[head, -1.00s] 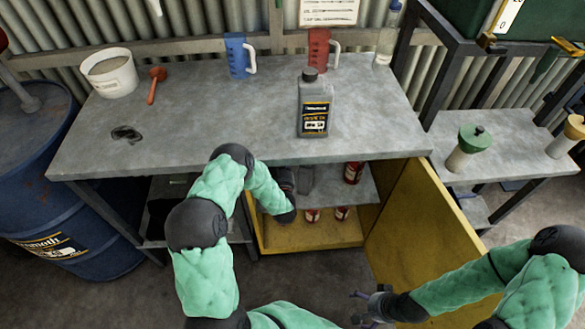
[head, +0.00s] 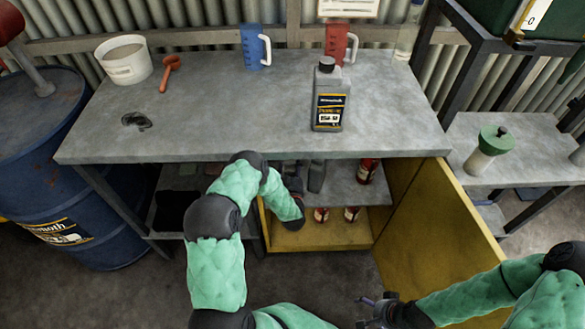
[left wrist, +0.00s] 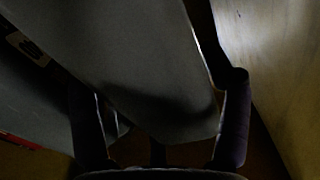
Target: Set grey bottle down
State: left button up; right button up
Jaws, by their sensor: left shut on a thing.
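A grey bottle (left wrist: 150,65) fills the middle of the left wrist view, between the two fingers of my left gripper (left wrist: 160,115). In the head view this gripper is inside the open yellow cabinet under the bench, mostly hidden behind my own wrist. A grey bottle shape (head: 317,176) shows just right of the wrist, at the cabinet shelf. Whether its base touches the shelf is hidden. Another grey bottle (head: 327,98) with a dark label stands upright on the bench top. My right gripper (head: 368,312) is low in front of the cabinet, fingers apart and empty.
The yellow cabinet door (head: 432,235) stands open on the right. Red bottles (head: 367,170) stand on the shelf and below it. The bench top (head: 220,120) carries a white bucket (head: 124,60), a blue jug (head: 252,47) and a red jug (head: 335,42). A blue drum (head: 45,160) stands left.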

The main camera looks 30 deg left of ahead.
pick_arm(q)
jog(key=shift+w, duration=0.1)
jog(key=o, duration=1.7)
jog(key=shift+f, duration=0.1)
